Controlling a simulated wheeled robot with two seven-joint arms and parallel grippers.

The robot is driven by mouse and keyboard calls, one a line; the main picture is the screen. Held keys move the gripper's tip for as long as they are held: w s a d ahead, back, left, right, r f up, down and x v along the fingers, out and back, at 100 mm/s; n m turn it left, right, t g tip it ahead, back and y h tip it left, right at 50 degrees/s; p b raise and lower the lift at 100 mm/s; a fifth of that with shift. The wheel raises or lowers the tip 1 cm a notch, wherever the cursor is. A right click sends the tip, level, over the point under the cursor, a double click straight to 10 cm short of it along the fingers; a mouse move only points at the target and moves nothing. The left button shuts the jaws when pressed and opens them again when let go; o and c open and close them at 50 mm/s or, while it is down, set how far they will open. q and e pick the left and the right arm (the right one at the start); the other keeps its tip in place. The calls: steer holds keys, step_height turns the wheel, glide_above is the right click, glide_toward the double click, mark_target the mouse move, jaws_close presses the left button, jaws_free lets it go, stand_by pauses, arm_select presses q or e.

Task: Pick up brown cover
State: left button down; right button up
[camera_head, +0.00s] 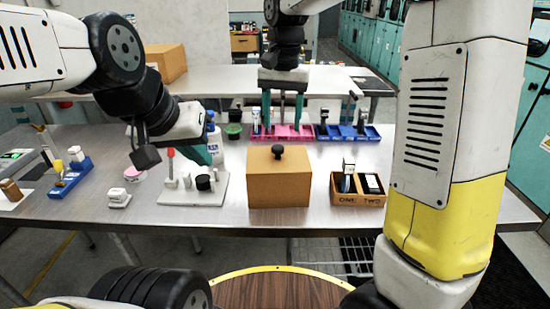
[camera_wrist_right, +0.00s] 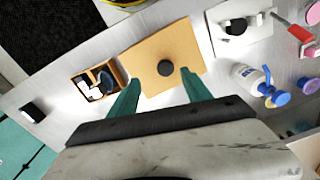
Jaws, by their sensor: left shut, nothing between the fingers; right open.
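The brown cover (camera_head: 279,182) is a box-shaped lid with a round black knob (camera_head: 278,151) on top, standing on the grey table near its front edge. It also shows in the right wrist view (camera_wrist_right: 148,82), with its knob (camera_wrist_right: 165,68) just beyond and between the fingertips in the picture. My right gripper (camera_head: 282,112) is open and empty, its teal fingers pointing down, above and behind the cover in the head view. The fingers do not touch the knob. My left gripper (camera_head: 203,156) is shut and empty, left of the cover, by a white stand. What is under the cover is hidden.
The white stand (camera_head: 180,194) with black parts is left of the cover. A brown two-slot box (camera_head: 357,199) is close on its right. Pink (camera_head: 297,132) and blue (camera_head: 366,134) racks stand behind. A white bottle (camera_head: 213,138) is behind my left gripper.

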mark_target(278, 147)
steer(key=shift+w+a+f, duration=0.25)
steer(key=shift+w+a, duration=0.1)
steer(key=shift+a, duration=0.1)
steer(key=shift+a+f, duration=0.1)
steer(key=shift+f, duration=0.2)
steer(key=f, duration=0.7)
steer(key=shift+w+f, duration=0.15)
steer(key=shift+w, duration=0.1)
jaws_close()
